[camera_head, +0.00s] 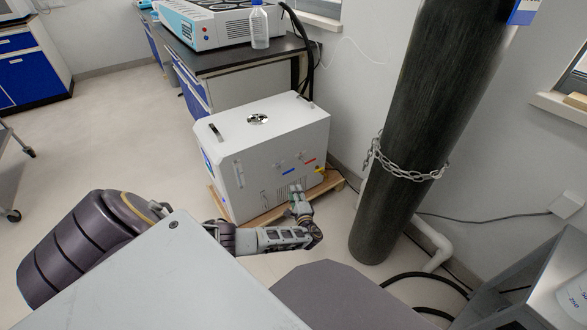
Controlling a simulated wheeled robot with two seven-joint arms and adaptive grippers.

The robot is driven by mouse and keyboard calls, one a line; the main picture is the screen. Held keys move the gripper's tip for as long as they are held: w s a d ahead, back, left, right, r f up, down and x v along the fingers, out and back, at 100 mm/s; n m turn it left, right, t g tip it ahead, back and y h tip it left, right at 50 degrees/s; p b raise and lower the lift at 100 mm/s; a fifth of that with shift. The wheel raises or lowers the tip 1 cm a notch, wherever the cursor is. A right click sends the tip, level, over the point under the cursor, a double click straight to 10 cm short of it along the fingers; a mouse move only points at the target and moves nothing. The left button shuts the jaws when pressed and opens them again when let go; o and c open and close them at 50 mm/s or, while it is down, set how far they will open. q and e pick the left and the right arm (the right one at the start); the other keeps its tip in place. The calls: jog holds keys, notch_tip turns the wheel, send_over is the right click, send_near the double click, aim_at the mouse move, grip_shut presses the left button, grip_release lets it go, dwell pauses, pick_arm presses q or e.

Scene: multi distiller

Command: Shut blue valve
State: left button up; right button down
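A white box-shaped unit (250,150) stands low on a wooden pallet (262,217) in the middle. Its right-hand face carries a small blue bar (289,171) and a small red bar (310,161). Small fittings show just above the bars, but they are too small to tell how any valve is turned. My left gripper (297,190) is at the lower part of this face, just below and right of the blue bar. Its fingers are small and pale against the vent slots, so I cannot tell whether they touch anything or are open. My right gripper is out of view.
A tall dark gas cylinder (432,110) with a chain (405,172) stands right of the unit. A dark-topped bench (240,59) with a blue-capped bottle (259,27) is behind. Black hoses (425,283) lie at lower right. Open floor (110,140) lies left.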

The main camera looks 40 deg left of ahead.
aim_at(291, 171)
pick_arm(q)
jog(key=shift+w+d+r+n+t, duration=0.2)
jog(key=shift+w+r+n+t, duration=0.1)
jog(key=shift+r+n+t, duration=0.15)
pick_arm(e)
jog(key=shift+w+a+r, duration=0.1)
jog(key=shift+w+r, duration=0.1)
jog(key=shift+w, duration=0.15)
pick_arm(q)
jog(key=shift+n, duration=0.55)
jog(key=shift+w, duration=0.1)
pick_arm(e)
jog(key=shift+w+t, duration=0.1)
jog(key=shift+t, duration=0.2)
